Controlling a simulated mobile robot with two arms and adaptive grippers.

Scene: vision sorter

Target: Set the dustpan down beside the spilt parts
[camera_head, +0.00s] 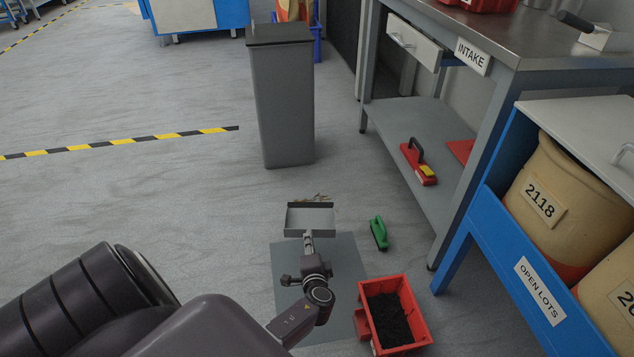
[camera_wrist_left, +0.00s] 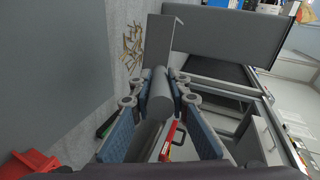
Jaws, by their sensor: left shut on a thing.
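The grey dustpan (camera_head: 310,219) is low over the floor, with its open edge facing away toward the spilt parts (camera_head: 319,199). My left gripper (camera_head: 308,258) is shut on its handle. In the left wrist view the round handle (camera_wrist_left: 161,96) lies between the fingers of my left gripper (camera_wrist_left: 160,108), and the dustpan's pan (camera_wrist_left: 160,40) is beyond them. The spilt parts are brass-coloured pieces on the floor (camera_wrist_left: 132,46), close beside the pan's edge. I cannot tell whether the pan touches the floor. My right gripper is not in view.
A grey mat (camera_head: 345,258) lies under the arm. A green brush (camera_head: 379,233) and a red bin of black material (camera_head: 418,316) are to the right. A tall grey waste bin (camera_head: 282,105) stands behind the parts. The intake bench (camera_head: 478,130) bounds the right. Floor at left is clear.

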